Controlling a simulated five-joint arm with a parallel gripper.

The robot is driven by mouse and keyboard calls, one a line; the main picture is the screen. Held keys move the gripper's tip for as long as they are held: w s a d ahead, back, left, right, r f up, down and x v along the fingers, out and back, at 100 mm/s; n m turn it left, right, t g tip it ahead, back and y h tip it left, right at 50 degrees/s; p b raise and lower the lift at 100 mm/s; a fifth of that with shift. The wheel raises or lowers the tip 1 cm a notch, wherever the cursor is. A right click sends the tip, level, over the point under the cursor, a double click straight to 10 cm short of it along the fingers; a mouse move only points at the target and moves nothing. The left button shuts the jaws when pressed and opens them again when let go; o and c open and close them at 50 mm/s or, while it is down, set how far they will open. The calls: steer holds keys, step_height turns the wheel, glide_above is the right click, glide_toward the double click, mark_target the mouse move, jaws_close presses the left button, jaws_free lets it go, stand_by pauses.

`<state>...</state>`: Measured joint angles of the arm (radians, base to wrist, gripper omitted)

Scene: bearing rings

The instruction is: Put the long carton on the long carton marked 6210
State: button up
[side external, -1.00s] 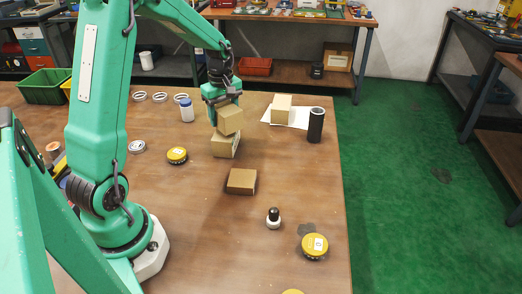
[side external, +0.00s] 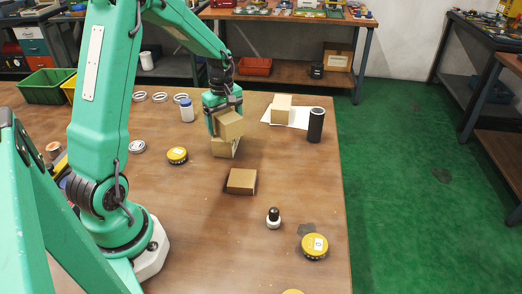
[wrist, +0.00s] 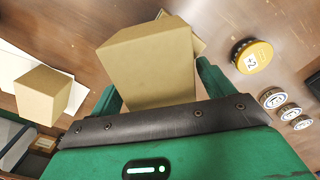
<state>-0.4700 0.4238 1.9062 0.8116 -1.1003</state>
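My gripper (side external: 226,118) is shut on a plain tan carton (side external: 230,126), which also shows large and a little skewed between the fingers in the wrist view (wrist: 150,65). The held carton is directly over another tan carton (side external: 221,149) on the table. In the side view the two overlap, and I cannot tell whether they touch. Only an edge of the lower carton shows behind the held one in the wrist view (wrist: 197,46). A flat brown carton (side external: 241,181) lies nearer the camera. Another carton (side external: 281,107) stands on white paper at the back. No 6210 mark is legible.
A black cylinder (side external: 316,125) stands right of the paper. A dark-knobbed stamp-like piece (side external: 273,218) and another yellow tin (side external: 314,246) are at the front. Several rings lie at the back left.

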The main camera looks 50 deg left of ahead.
mark_target(224, 114)
step_height(224, 114, up, 12)
steer(key=shift+f, duration=0.1)
steer(key=shift+r, duration=0.3)
stand_by(0.5)
stand_by(0.5)
steer(key=shift+d+r, duration=0.15)
steer(key=shift+d, duration=0.1)
steer(key=s+d+r+m+t, duration=0.2)
steer(key=s+d+m, duration=0.6)
steer(key=d+m, duration=0.1)
steer(key=s+d+r+m+t, duration=0.2)
steer(key=s+d+m+t, duration=0.1)
steer(key=s+d+m, duration=0.5)
steer(key=shift+d+r+m+t, duration=0.3)
steer(key=shift+d+r+m, duration=0.15)
steer(key=shift+d, duration=0.6)
